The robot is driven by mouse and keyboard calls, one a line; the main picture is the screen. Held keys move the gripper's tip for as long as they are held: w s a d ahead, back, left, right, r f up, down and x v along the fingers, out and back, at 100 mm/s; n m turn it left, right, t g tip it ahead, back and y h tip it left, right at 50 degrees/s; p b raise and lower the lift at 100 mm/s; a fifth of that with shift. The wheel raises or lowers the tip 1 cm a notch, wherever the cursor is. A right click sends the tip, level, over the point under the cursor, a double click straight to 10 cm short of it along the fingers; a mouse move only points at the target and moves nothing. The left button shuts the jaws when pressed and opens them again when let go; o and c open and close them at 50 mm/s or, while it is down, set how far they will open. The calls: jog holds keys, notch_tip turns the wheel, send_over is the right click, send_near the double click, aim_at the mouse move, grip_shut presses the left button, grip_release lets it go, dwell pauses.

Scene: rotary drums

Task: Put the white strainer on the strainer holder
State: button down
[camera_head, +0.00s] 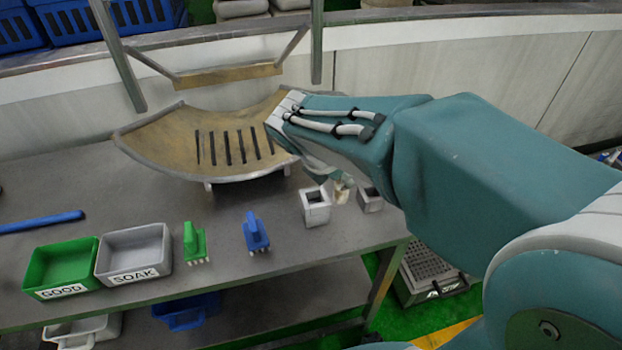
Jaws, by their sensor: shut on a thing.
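My arm reaches in from the right, and its wrist hides most of my gripper (338,183). The gripper is low over the right part of the grey table, shut on a small pale thing (343,192) that is mostly hidden. I cannot tell whether this is the white strainer. A white, open square box (315,208) stands just left of it, and a greyer square box (370,203) stands to its right, partly behind my arm. No part is clearly marked as the strainer holder.
A fan-shaped brown tray (170,147) with slots stands behind, under metal posts. A green brush (194,244), blue brush (256,232), green GOOD bin (59,247) and grey SOAK bin (134,231) line the table front. A blue rod (40,222) lies left.

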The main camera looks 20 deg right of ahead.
jog(key=shift+w+a+f, duration=0.5)
jog(key=shift+w+f, duration=0.9)
jog(key=shift+f, duration=0.4)
jog(key=shift+w+a+f, duration=0.5)
jog(key=shift+w+f, duration=0.85)
jog(key=shift+f, duration=0.4)
jog(key=shift+w+a+f, duration=0.5)
jog(key=shift+w+f, duration=0.9)
jog(key=shift+f, duration=0.4)
jog(key=c, duration=0.7)
grip_release()
jog(key=shift+o, duration=0.2)
